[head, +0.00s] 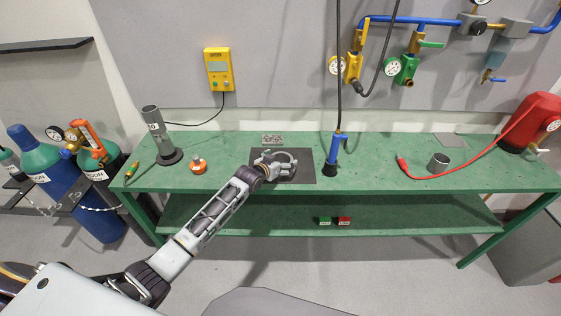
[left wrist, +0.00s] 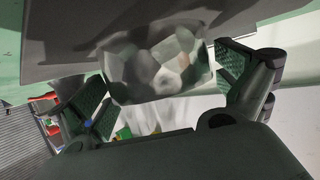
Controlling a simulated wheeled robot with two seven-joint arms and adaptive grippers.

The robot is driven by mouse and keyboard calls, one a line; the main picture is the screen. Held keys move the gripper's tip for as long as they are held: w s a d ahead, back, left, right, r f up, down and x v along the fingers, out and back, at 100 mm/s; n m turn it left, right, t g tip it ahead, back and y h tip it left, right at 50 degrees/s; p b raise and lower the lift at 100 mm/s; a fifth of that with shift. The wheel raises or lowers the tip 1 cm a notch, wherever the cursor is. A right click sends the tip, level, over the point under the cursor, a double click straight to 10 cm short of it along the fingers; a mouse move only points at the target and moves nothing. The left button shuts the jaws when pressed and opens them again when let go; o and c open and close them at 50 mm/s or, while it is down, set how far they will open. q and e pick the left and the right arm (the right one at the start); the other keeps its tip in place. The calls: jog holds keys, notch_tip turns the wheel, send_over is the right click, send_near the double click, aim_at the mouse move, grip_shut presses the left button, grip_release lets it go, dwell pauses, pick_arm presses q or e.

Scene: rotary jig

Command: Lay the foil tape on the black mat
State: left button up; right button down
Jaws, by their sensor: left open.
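The foil tape (left wrist: 155,65) is a shiny silver roll that shows in the left wrist view between the two fingers of my left gripper (left wrist: 165,95). In the head view the tape (head: 291,160) lies over the black mat (head: 304,177), partly hidden by the gripper. The mat's dark surface (left wrist: 130,28) shows right at the tape in the left wrist view, and the tape appears to rest on it. My left gripper (head: 275,165) is open around the tape, with gaps beside the fingers. My right gripper is not in view.
On the green bench (head: 365,178) a blue-handled tool (head: 331,155) stands just right of the mat. An orange-topped item (head: 198,165) and a grey tube stand (head: 160,137) are on the left. A metal cylinder (head: 438,163) and red hose (head: 470,155) are on the right.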

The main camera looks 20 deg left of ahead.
pick_arm(q)
jog(key=shift+r, duration=0.15)
jog(key=shift+s, duration=0.1)
jog(key=shift+v, duration=5.9)
